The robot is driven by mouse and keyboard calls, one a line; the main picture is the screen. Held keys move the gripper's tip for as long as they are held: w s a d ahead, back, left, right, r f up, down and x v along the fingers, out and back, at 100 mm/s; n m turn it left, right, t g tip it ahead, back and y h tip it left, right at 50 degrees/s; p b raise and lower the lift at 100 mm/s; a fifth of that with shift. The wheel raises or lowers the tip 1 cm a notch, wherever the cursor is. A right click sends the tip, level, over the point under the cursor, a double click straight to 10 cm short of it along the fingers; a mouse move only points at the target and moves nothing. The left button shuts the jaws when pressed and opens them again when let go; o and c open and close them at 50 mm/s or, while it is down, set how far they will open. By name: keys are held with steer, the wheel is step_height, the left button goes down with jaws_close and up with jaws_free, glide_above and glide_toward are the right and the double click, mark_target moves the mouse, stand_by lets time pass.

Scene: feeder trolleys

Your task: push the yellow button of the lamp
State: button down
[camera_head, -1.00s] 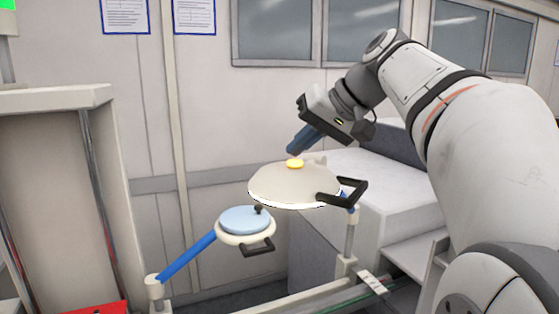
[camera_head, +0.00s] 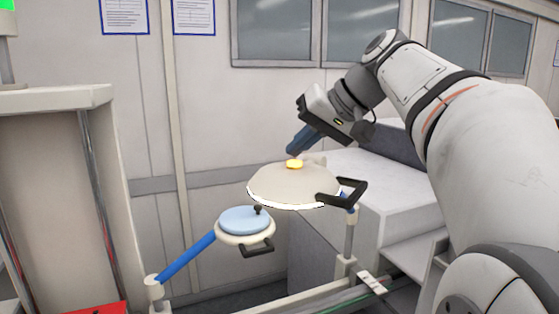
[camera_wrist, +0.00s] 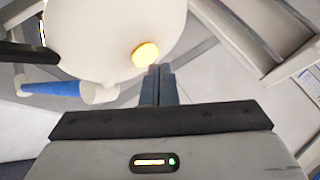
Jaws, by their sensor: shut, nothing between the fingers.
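The lamp (camera_head: 285,187) has a wide, cream-coloured round head with a black handle on its right side. Its yellow button (camera_head: 294,164) glows on top of the head, and it also shows in the wrist view (camera_wrist: 146,54). My gripper (camera_head: 292,152) is shut and empty, pointing down and left just above the button in the head view. In the wrist view my fingertips (camera_wrist: 162,70) are close beside the button, at its lower right. I cannot tell whether they touch it.
A smaller lamp-like disc with a light blue top (camera_head: 245,220) sits on a blue arm (camera_head: 187,258) to the lower left. A large white box (camera_head: 375,185) stands behind the lamp on the right. A beige cabinet (camera_head: 55,190) stands at the left.

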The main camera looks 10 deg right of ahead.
mark_target(300, 163)
stand_by(0.4)
steer(key=shift+f+b, duration=0.4)
steer(key=shift+f, duration=0.05)
steer(key=shift+r, duration=0.1)
steer(key=shift+r+p, duration=0.35)
steer(key=shift+p, duration=0.05)
step_height(300, 163, up, 6)
steer(key=p, duration=0.5)
steer(key=shift+r, duration=0.1)
stand_by(0.3)
